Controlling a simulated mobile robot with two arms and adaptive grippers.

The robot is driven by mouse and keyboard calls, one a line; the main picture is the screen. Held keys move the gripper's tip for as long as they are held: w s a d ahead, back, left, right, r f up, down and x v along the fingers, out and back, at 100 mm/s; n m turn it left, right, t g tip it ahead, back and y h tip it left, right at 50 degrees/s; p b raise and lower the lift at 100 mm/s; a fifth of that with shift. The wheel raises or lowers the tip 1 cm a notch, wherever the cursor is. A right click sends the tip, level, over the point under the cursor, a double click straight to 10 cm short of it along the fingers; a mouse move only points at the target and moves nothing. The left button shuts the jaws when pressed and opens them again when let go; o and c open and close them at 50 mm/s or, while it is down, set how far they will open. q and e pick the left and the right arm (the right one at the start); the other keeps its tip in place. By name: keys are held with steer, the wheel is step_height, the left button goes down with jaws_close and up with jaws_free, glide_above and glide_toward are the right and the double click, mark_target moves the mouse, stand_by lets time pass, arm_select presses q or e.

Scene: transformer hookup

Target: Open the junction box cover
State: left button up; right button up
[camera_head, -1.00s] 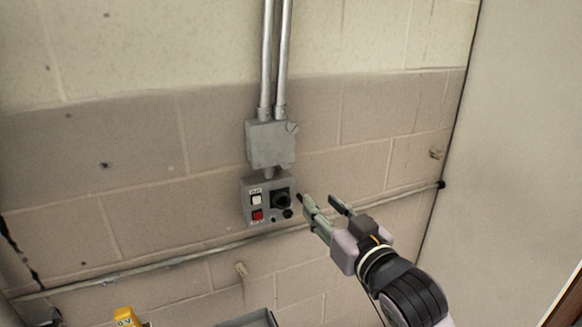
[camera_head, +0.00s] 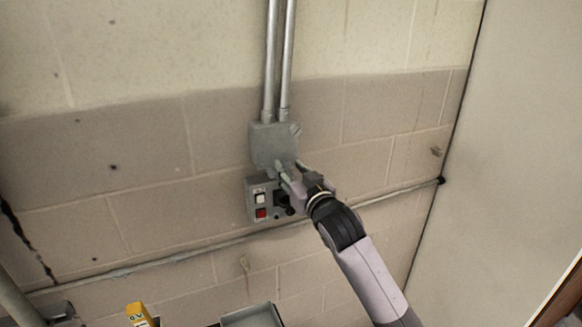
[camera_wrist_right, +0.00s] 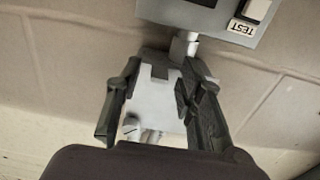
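The grey junction box (camera_head: 268,143) is on the block wall, below two vertical conduits. Its flat front cover looks shut, and a small round latch or knob (camera_head: 295,129) sits at its upper right corner. My right gripper (camera_head: 289,168) is at the box's lower right edge, its fingers pointing up toward the cover. In the right wrist view the box (camera_wrist_right: 155,100) appears upside down between the two spread dark fingers (camera_wrist_right: 160,72), which hold nothing. Whether they touch the cover cannot be told. My left gripper is not seen.
Below the box is a control box (camera_head: 252,199) with white and red buttons, partly hidden by my right gripper. A horizontal conduit (camera_head: 170,257) runs beneath it. A yellow tool (camera_head: 139,314) and a grey tray (camera_head: 252,316) are at the bottom. A pale panel (camera_head: 520,130) stands right.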

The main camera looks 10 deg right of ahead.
steer(key=shift+w, duration=0.1)
jaws_close()
stand_by(0.5)
stand_by(0.4)
